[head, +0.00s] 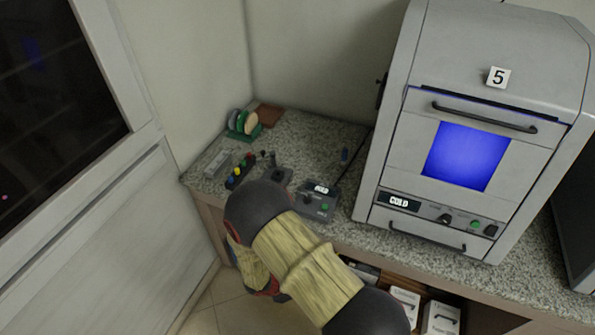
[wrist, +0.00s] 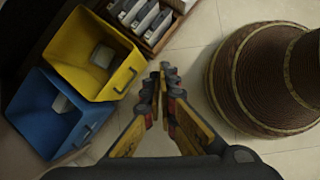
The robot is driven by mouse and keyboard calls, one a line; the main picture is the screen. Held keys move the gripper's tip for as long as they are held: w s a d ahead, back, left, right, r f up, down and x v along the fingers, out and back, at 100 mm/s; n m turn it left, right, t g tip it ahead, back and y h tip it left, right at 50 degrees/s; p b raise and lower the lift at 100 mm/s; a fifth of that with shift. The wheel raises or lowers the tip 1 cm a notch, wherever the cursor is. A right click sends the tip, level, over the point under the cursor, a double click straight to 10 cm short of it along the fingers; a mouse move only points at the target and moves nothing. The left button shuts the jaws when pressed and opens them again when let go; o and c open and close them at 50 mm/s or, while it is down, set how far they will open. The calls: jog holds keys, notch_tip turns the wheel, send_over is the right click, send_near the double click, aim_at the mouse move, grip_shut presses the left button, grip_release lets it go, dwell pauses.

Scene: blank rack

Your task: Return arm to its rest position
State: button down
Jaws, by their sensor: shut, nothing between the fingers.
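My gripper (wrist: 163,92) shows in the wrist view, pointing down at the pale tiled floor. Its two yellow and dark fingers come together at the tips, shut with nothing between them. In the head view my arm is bent in front of the granite counter (head: 345,232), and the gripper's fingertips cannot be made out there.
The counter holds a grey machine marked 5 (head: 400,160) and a small control box (head: 315,207). Below are a yellow bin (wrist: 70,45), a blue bin (wrist: 35,100) and a wooden rack of boxes (wrist: 158,40). A round brown ribbed object (wrist: 255,85) stands right of the gripper.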

jog(key=s+d+r+m+t+y, duration=0.1)
jog(key=s+d+r+m, duration=0.3)
jog(key=r, duration=1.3)
jog(key=s+d+r+m+t+y, duration=0.1)
jog(key=s+d+r+m, duration=0.3)
jog(key=r, duration=1.4)
jog(key=s+d+r+m+t+y, duration=0.1)
jog(key=s+d+r+m+y, duration=0.2)
jog(key=d+r+m, duration=0.6)
notch_tip(320, 180, up, 9)
jog(key=s+m, duration=0.2)
jog(key=m, duration=0.2)
jog(key=shift+d+y, duration=0.3)
jog(key=shift+d, duration=0.1)
jog(key=c, duration=2.5)
grip_release()
jog(key=shift+r, duration=0.1)
